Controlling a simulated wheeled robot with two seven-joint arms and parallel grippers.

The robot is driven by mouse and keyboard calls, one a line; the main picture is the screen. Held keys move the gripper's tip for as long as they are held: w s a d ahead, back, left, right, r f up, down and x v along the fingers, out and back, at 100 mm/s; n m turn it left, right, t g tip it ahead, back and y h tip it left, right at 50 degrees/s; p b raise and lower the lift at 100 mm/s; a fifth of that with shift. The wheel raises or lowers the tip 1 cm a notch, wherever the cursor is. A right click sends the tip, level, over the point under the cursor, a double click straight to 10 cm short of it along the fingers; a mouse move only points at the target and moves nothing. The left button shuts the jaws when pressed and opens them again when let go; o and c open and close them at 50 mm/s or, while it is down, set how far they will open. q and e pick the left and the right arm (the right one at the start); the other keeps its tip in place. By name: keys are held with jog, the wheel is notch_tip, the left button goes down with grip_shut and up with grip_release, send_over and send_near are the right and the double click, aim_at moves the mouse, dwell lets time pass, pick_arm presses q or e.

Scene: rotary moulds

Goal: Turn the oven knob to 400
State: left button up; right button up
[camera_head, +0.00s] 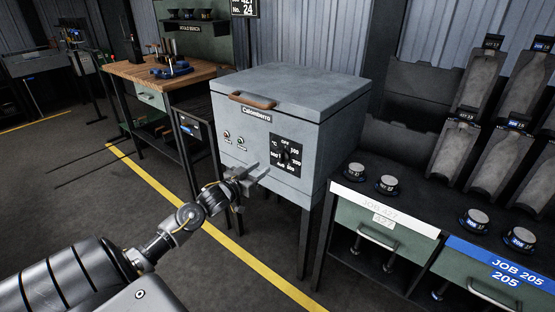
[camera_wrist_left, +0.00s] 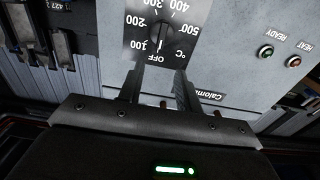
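The grey oven (camera_head: 262,120) has a black dial plate on its front, with a dark knob (camera_head: 289,157) in the middle. In the left wrist view the knob (camera_wrist_left: 163,31) shows upside down, with OFF at the bottom, 100 to 300 up the left, 400 at the top and 500 at the right. My left gripper (camera_head: 262,171) is open and empty in front of the oven, just left of and below the knob. In the wrist view its two fingers (camera_wrist_left: 157,75) are apart, short of the knob. My right gripper is out of view.
A brown handle (camera_head: 252,101) is on the oven's upper front, and two indicator lights (camera_head: 233,138) sit left of the dial. A bench (camera_head: 345,196) with several round pieces stands to the right. A wooden workbench (camera_head: 155,75) is behind left. The floor before the oven is clear.

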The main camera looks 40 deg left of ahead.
aim_at(280, 155)
pick_arm(q)
jog(key=w, duration=1)
jog(key=shift+w+a, duration=0.1)
jog(key=shift+c, duration=0.2)
jog(key=shift+f, duration=0.1)
grip_shut()
